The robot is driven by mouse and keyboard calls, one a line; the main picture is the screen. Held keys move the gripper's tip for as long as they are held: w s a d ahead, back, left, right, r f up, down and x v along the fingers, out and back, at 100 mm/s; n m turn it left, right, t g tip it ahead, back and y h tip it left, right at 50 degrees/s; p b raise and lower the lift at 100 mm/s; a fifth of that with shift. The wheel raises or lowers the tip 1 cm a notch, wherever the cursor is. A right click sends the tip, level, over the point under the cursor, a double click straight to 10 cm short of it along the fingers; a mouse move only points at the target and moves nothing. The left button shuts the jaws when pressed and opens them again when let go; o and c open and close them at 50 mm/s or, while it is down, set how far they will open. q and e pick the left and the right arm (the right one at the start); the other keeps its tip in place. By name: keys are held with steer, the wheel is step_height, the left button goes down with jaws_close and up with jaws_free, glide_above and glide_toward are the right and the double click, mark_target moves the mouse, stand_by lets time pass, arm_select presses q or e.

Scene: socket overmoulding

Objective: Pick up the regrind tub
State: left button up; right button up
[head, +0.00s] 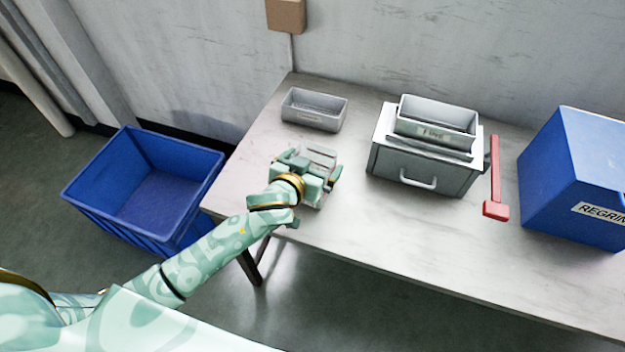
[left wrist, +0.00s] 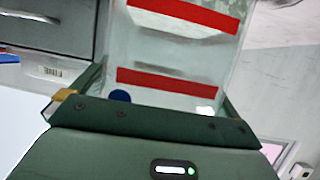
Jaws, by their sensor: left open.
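A clear tub with red bands (left wrist: 175,50) stands on the table and also shows in the head view (head: 319,157). It carries no readable label, so I cannot be sure it is the regrind tub. My left gripper (head: 309,170) is open, with one finger on either side of the clear tub. I cannot tell whether the fingers touch it. The gripper hides part of the tub. A large blue box (head: 567,165) at the right of the table bears a label starting "REGRIN", cut off by the frame edge. My right gripper is not in view.
A grey tray (head: 314,111) lies behind the clear tub. A grey drawer unit (head: 416,175) with a labelled tray (head: 436,118) on top stands to its right, beside a red tool (head: 495,180). A blue crate (head: 145,185) stands on the floor at left. The table front is clear.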

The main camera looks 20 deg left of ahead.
arm_select(q)
steer(key=shift+r, duration=0.1)
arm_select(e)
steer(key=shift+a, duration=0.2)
arm_select(q)
steer(key=c, duration=1.4)
steer(key=shift+c, duration=0.2)
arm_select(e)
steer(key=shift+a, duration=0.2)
